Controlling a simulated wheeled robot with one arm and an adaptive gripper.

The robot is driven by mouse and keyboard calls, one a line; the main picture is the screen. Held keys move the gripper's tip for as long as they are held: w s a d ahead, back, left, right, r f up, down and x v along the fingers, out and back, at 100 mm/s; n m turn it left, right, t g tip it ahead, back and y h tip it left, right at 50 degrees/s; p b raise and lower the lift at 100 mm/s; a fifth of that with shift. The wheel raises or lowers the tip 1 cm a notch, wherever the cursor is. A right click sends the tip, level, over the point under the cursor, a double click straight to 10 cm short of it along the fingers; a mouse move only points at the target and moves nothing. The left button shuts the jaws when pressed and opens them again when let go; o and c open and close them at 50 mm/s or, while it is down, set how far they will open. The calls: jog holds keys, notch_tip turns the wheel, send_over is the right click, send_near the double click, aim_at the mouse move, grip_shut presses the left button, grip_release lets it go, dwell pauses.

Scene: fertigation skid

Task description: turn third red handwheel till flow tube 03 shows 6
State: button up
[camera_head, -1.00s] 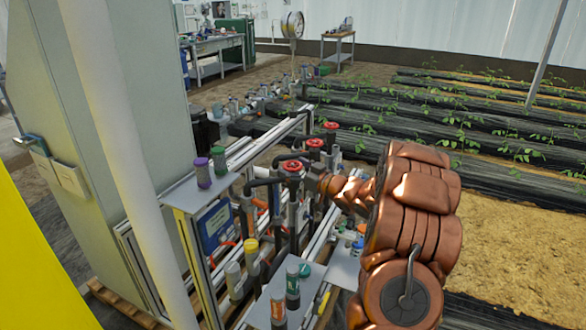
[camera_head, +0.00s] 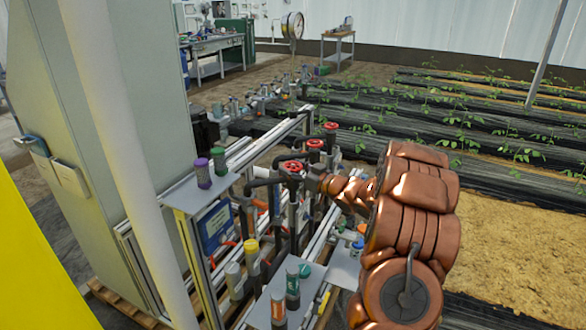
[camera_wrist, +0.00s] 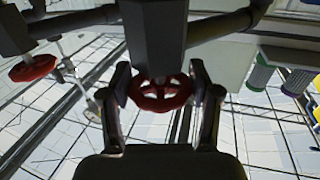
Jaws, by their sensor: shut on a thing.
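Three red handwheels stand in a row on the skid in the head view: the nearest (camera_head: 293,166), the middle one (camera_head: 315,143) and the farthest (camera_head: 331,126). My copper arm reaches in from the right, and my gripper (camera_head: 312,181) is at the nearest wheel. In the wrist view my gripper (camera_wrist: 164,98) has a finger on each side of a red handwheel (camera_wrist: 160,93) and is shut on it. Another red handwheel (camera_wrist: 32,68) shows to the left, clear of the fingers. I cannot make out flow tube 03 or its reading in either view.
A shelf (camera_head: 186,199) with purple- and green-topped containers stands left of the wheels. Pipes and a yellow-capped bottle (camera_head: 252,258) crowd the skid below. A pale post (camera_head: 125,150) and grey cabinet (camera_head: 65,120) stand left. Open soil (camera_head: 510,240) lies to the right.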

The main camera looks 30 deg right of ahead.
jog(key=shift+n+y+p, duration=0.3)
jog(key=shift+y+p, duration=0.2)
jog(key=shift+p, duration=0.15)
jog(key=shift+r+y+p, duration=0.2)
jog(key=shift+y+p, duration=0.1)
jog(key=shift+p, duration=0.2)
jog(key=n+g+y+p, duration=0.2)
jog(key=n+y+p, duration=0.1)
jog(key=p, duration=0.1)
jog(key=shift+y, duration=0.3)
jog(key=shift+f+n+g+y+p, duration=0.2)
jog(key=shift+n+g+y+p, duration=0.7)
jog(key=shift+g+y, duration=0.15)
jog(key=shift+n+g+y, duration=0.25)
jog(key=shift+n+y, duration=0.05)
jog(key=shift+y, duration=0.15)
jog(key=shift+n+g+y+p, duration=0.35)
jog(key=shift+n+g+y, duration=0.65)
jog(key=shift+g, duration=0.2)
jog(key=o, duration=1.2)
jog(key=shift+c, duration=0.2)
